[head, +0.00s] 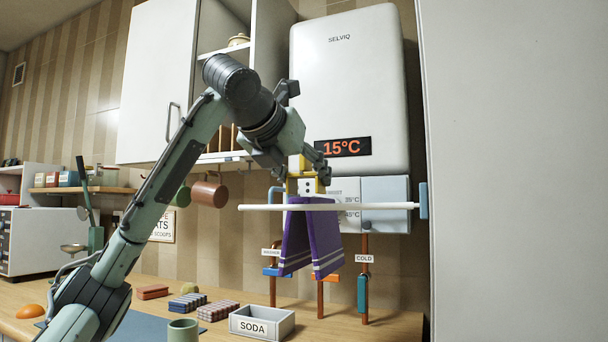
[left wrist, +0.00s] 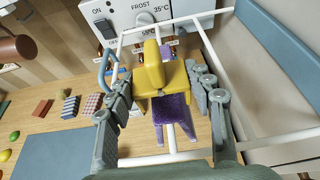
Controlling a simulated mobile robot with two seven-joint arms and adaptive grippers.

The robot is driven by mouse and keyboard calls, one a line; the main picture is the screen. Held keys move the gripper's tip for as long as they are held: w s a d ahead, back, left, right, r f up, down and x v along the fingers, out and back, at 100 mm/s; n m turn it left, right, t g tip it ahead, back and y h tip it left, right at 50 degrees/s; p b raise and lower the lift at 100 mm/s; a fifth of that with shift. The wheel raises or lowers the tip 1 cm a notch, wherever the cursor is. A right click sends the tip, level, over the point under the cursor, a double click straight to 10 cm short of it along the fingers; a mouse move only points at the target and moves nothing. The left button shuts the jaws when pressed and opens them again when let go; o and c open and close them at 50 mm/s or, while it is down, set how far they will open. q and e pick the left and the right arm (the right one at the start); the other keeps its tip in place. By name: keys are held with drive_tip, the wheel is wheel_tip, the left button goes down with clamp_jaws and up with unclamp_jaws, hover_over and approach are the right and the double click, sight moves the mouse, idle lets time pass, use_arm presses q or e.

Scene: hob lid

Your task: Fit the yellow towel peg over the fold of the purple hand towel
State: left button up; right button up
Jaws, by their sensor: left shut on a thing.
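The purple hand towel (head: 312,240) hangs folded over a white rail (head: 375,206), its two halves spread apart below. In the left wrist view the towel (left wrist: 172,112) shows below and behind the peg. My left gripper (head: 302,172) is shut on the yellow towel peg (head: 306,185) and holds it right at the top of the fold. In the left wrist view the peg (left wrist: 155,76) sits between the two fingers. I cannot tell whether its lower edge touches the towel. My right gripper is not in view.
A white boiler (head: 350,80) hangs behind the rail, with pipes and valves below. A grey SODA box (head: 262,323), a green cup (head: 183,330) and several sponges and blocks stand on the wooden counter (head: 380,328). A tall white panel (head: 515,170) closes off the right.

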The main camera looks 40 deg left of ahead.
use_arm(q)
drive_tip(key=shift+f, duration=0.35)
drive_tip(key=shift+f, duration=0.4)
drive_tip(key=o, duration=0.9)
drive_tip(key=shift+r, duration=0.15)
drive_tip(key=shift+r+p, duration=0.65)
drive_tip(key=shift+r, duration=2.2)
